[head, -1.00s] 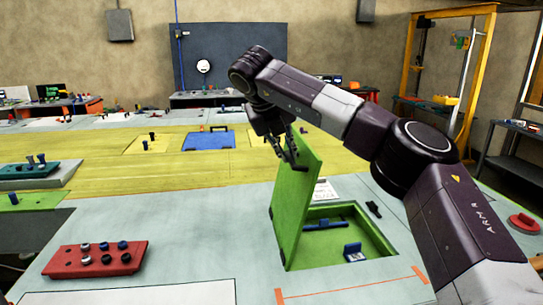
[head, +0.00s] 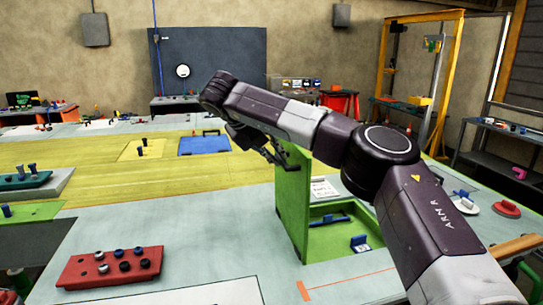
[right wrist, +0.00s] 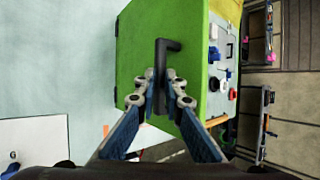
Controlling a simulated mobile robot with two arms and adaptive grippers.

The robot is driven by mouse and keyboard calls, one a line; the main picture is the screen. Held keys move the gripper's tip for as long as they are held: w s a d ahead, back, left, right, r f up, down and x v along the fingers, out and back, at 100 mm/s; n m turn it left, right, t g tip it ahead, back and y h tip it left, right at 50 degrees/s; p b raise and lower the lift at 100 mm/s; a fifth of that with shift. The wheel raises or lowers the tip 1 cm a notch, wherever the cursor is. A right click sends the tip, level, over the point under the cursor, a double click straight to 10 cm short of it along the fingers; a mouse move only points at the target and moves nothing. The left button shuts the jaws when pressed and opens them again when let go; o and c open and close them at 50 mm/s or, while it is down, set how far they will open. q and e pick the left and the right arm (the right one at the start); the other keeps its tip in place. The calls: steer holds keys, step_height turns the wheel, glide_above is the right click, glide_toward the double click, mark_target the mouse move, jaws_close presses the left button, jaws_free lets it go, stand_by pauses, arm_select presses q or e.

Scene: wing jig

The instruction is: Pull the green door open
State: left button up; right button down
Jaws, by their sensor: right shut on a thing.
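The green door (head: 293,205) stands raised, nearly upright, at the left side of the recessed green compartment (head: 355,222) in the grey bench top. My right gripper (head: 268,155) is at the upper part of the door, on its left side. In the right wrist view, the green door (right wrist: 137,45) carries a black bent handle (right wrist: 161,62). My right gripper (right wrist: 160,85) is shut on this handle, with a fingertip on each side of it. My left gripper is in neither view.
A blue part (head: 360,243) and a blue bar (head: 330,219) are in the compartment. A red block with several knobs (head: 110,266) sits at front left. A blue panel (head: 205,143) lies on the yellow surface behind.

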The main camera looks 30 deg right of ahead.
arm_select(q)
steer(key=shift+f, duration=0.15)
arm_select(e)
steer(key=f, duration=0.1)
steer(key=s+f, duration=0.1)
steer(key=shift+d+f+g, duration=0.25)
steer(key=shift+f+g, duration=0.05)
steer(key=shift+g, duration=0.1)
steer(key=c, duration=2)
jaws_free()
steer(key=shift+w+d, duration=0.1)
steer(key=shift+c, duration=0.2)
steer(key=shift+o, duration=0.3)
steer(key=shift+d+f, duration=0.1)
steer(key=shift+d, duration=0.15)
steer(key=shift+a, duration=0.1)
glide_toward(282, 162)
steer(key=v, duration=0.2)
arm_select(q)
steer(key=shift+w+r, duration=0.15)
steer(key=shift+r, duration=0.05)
arm_select(e)
steer(key=shift+a+r, duration=0.15)
steer(key=shift+r, duration=0.15)
steer(key=shift+a, duration=0.1)
